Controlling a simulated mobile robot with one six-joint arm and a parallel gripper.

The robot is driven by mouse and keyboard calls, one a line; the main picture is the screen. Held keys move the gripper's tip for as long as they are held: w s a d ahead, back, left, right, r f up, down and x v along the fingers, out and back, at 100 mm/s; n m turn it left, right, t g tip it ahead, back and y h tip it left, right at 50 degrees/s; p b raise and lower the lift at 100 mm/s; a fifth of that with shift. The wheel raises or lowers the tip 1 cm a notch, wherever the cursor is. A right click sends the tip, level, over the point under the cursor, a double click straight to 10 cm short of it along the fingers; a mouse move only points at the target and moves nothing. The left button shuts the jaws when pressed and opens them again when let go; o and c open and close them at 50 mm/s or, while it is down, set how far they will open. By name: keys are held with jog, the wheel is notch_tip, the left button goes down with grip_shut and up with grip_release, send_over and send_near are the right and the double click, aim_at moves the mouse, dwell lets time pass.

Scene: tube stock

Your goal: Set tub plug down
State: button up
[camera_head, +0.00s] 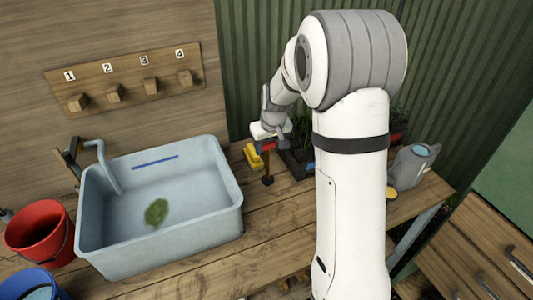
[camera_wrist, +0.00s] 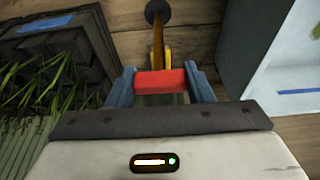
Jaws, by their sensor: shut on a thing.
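The tub plug has a red grip, a brown stem and a dark round end (camera_head: 267,180). My gripper (camera_head: 269,146) is shut on its red grip, right of the tub. In the wrist view the red grip (camera_wrist: 161,82) sits between the two blue fingers (camera_wrist: 162,84), and the stem runs away to the dark disc (camera_wrist: 157,12). The plug hangs roughly upright, disc down, over the wooden bench; I cannot tell whether the disc touches it. The pale blue tub (camera_head: 233,195) stands left of it, with a green leaf-like patch (camera_head: 157,212) on its floor.
A yellow object (camera_head: 254,157) is on the bench just behind the plug. Dark planters with green leaves (camera_head: 297,160) stand to the right. A grey watering can (camera_head: 413,165) is farther right. Red (camera_head: 38,230) and blue (camera_head: 33,283) buckets are at left. The bench front (camera_head: 285,215) is clear.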

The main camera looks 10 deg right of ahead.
jog(key=shift+f, duration=1.45)
jog(key=o, duration=1.4)
jog(key=shift+c, duration=0.2)
jog(key=a+b+v, duration=0.1)
jog(key=v, duration=1)
jog(key=s+r+m, duration=0.2)
jog(key=s+r, duration=0.1)
jog(key=s, duration=2.3)
jog(key=shift+s+d+h, duration=0.2)
jog(key=shift+s+h, duration=0.1)
